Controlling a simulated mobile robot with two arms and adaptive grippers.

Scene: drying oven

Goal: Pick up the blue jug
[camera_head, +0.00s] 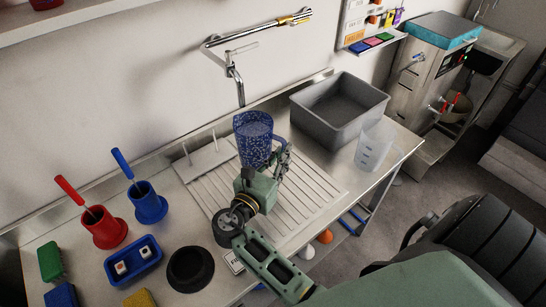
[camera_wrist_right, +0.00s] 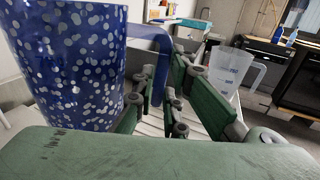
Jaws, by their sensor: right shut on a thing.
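The blue jug (camera_head: 254,138) is dark blue with pale speckles and stands upright over the ribbed drainboard, below the wall tap. In the right wrist view the jug (camera_wrist_right: 70,65) fills the left side, with its plain blue handle (camera_wrist_right: 152,36) pointing toward the fingers. My right gripper (camera_head: 281,158) is at the right side of the jug, shut on its handle. In the right wrist view the gripper's green fingers (camera_wrist_right: 164,88) are on either side of the handle's lower part. I cannot tell whether the jug's base touches the drainboard. My left gripper is not in view.
A grey basin (camera_head: 340,108) and a clear measuring jug (camera_head: 374,146) are to the right. A white rack (camera_head: 207,158) is close on the left. Red (camera_head: 104,229) and blue (camera_head: 148,204) holders, a blue tray (camera_head: 134,262) and a black bowl (camera_head: 190,269) stand farther left.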

